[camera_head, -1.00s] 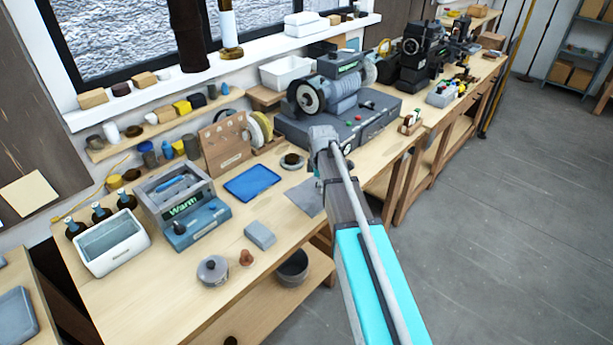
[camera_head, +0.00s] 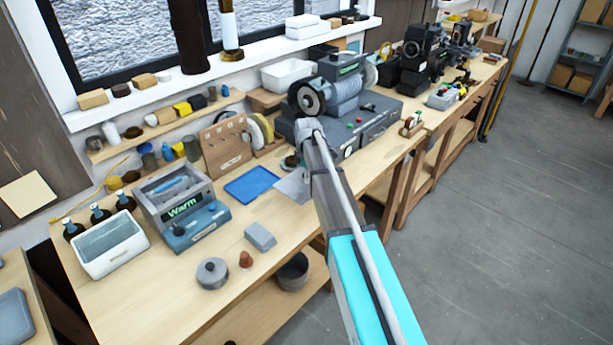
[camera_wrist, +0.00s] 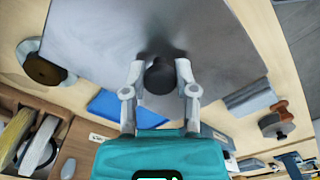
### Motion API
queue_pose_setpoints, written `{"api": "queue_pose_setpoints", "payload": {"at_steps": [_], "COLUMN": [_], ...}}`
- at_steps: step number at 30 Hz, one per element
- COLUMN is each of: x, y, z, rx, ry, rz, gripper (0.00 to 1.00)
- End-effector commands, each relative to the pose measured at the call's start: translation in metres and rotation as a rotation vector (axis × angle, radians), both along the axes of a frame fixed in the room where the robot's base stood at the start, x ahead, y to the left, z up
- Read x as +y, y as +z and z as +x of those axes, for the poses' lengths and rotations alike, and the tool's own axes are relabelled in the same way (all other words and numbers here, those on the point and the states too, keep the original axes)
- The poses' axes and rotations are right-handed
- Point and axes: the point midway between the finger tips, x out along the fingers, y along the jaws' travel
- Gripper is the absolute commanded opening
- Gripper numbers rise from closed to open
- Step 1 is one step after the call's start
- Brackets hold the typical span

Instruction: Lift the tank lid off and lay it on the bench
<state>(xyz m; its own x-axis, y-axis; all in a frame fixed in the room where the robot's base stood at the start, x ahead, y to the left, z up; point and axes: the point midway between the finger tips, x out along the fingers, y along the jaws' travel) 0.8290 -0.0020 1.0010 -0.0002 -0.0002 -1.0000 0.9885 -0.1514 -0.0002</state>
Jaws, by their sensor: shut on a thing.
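The tank lid is a flat grey metal sheet with a dark round knob. It fills much of the wrist view (camera_wrist: 95,35), and in the head view a part of it (camera_head: 291,187) shows beside my arm, right of the blue tray. My gripper (camera_wrist: 160,75) is shut on the lid's knob, one finger on each side. I cannot tell whether the lid touches the bench or hangs just above it. The tank (camera_head: 182,209), a grey box marked "Warm", stands uncovered on the bench with a blue item inside. My arm hides the gripper in the head view.
A blue tray (camera_head: 251,185) lies close to the lid. A grey block (camera_head: 260,236), a round grey pot (camera_head: 212,273) and a red-brown piece (camera_head: 245,260) stand towards the front edge. A grey machine (camera_head: 365,125) stands behind. Bare bench (camera_head: 140,295) shows at front left.

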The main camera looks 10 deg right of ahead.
Motion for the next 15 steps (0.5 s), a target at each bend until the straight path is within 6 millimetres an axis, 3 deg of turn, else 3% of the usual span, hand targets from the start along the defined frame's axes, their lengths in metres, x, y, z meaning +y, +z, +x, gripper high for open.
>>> {"api": "queue_pose_setpoints", "payload": {"at_steps": [15], "x": [-0.001], "y": [-0.025], "z": [0.0], "rx": [0.0], "ry": [-0.001], "rz": [0.0], "gripper": [0.0]}}
